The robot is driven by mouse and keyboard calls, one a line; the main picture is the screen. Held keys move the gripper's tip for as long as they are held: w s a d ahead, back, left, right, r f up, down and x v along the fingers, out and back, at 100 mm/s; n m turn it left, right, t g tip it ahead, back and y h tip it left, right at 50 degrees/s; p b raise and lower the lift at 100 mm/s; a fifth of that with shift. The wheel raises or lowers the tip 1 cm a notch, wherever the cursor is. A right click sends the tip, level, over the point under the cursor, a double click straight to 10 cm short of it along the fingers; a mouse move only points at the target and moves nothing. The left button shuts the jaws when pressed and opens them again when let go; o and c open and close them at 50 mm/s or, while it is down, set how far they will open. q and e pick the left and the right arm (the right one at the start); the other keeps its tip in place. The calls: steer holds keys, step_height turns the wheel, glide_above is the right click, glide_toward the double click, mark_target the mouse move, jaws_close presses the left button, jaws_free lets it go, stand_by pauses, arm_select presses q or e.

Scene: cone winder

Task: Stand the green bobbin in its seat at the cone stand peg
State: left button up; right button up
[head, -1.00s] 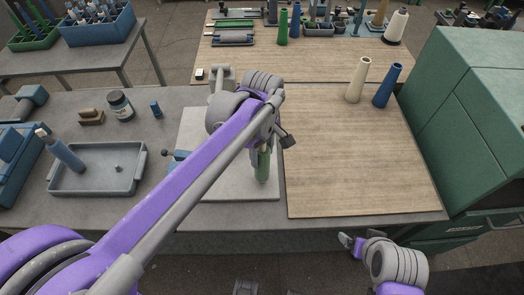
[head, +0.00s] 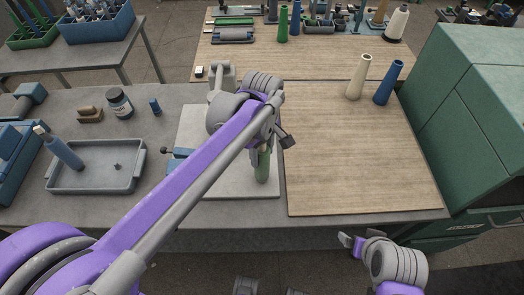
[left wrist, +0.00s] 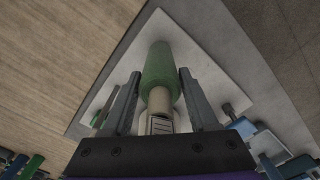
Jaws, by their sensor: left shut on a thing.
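The green bobbin (head: 263,168) is over the pale plate (head: 230,190) on the grey bench, held roughly upright. My left gripper (left wrist: 160,80) is shut on the bobbin, with one finger on each side. In the left wrist view the green bobbin (left wrist: 159,65) has a beige end towards the palm. Whether its far end touches the plate, I cannot tell. No cone stand peg can be made out clearly. My right gripper (head: 351,241) is beyond the bench's front edge, apart from the bobbin.
A grey tray (head: 95,184) with a blue bottle is on the left. A dark jar (head: 119,103) stands behind it. A cream cone (head: 359,77) and a blue cone (head: 388,84) stand at the back right. The wooden board (head: 350,160) is mostly clear. A green cabinet (head: 480,130) bounds the right.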

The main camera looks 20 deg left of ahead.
arm_select(q)
steer(key=o, duration=1.3)
steer(key=shift+c, duration=0.2)
step_height(320, 180, up, 11)
steer(key=shift+f+p, duration=0.15)
steer(key=shift+p, duration=0.3)
